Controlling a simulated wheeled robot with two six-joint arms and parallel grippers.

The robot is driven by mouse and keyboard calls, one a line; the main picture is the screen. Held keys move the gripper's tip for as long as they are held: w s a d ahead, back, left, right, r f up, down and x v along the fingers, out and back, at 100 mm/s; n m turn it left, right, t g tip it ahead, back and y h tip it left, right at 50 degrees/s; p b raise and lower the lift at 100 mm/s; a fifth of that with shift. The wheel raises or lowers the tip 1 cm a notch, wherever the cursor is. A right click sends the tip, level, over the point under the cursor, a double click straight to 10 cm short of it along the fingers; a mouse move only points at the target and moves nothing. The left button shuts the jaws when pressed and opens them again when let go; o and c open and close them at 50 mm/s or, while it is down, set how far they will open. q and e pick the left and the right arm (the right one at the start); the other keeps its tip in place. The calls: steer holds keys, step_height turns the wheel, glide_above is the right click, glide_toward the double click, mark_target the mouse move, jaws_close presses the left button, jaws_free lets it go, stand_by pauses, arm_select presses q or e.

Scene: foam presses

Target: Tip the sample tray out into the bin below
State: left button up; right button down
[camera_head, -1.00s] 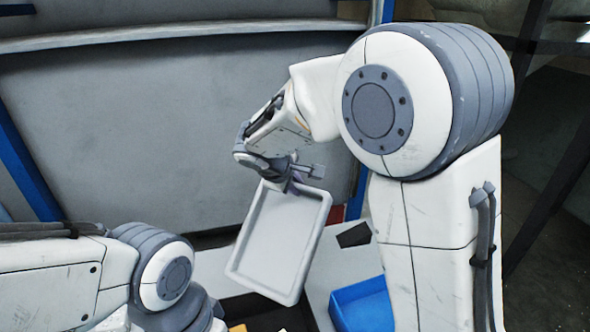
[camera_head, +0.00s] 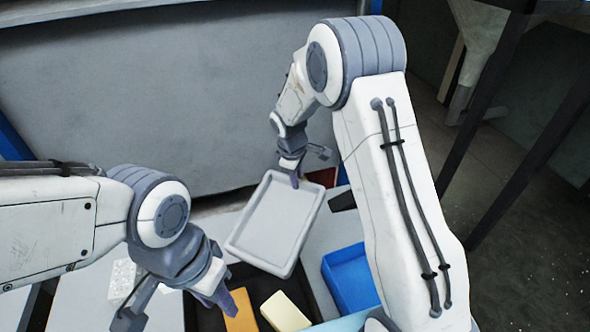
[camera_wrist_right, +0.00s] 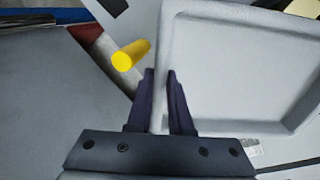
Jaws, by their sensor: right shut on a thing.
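My right gripper (camera_head: 293,178) is shut on the upper rim of the pale grey sample tray (camera_head: 232,243). In the right wrist view, its dark fingers (camera_wrist_right: 161,100) sit on either side of the wall of the tray (camera_wrist_right: 240,65). The tray hangs steeply tilted, its visible inside empty. Below it is a dark bin (camera_head: 212,275), partly hidden by the tray and my left arm. An orange block (camera_head: 240,315) and a pale yellow block (camera_head: 285,312) lie in it. My left gripper (camera_head: 222,302) hangs near the bin's left side; its finger gap is unclear.
A blue box (camera_head: 348,280) stands right of the dark bin, close to my right arm. A white speckled block (camera_head: 122,280) is on the light surface at left. A grey panel (camera_head: 150,110) rises behind. A yellow cylinder (camera_wrist_right: 130,55) shows in the right wrist view.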

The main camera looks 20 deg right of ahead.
steer(key=f, duration=0.2)
steer(key=f+g+y, duration=0.1)
steer(key=shift+w+d+f, duration=0.1)
steer(key=shift+w, duration=0.15)
steer(key=shift+d+f+g+y, duration=0.1)
steer(key=shift+f+g+y, duration=0.25)
steer(key=shift+f, duration=0.55)
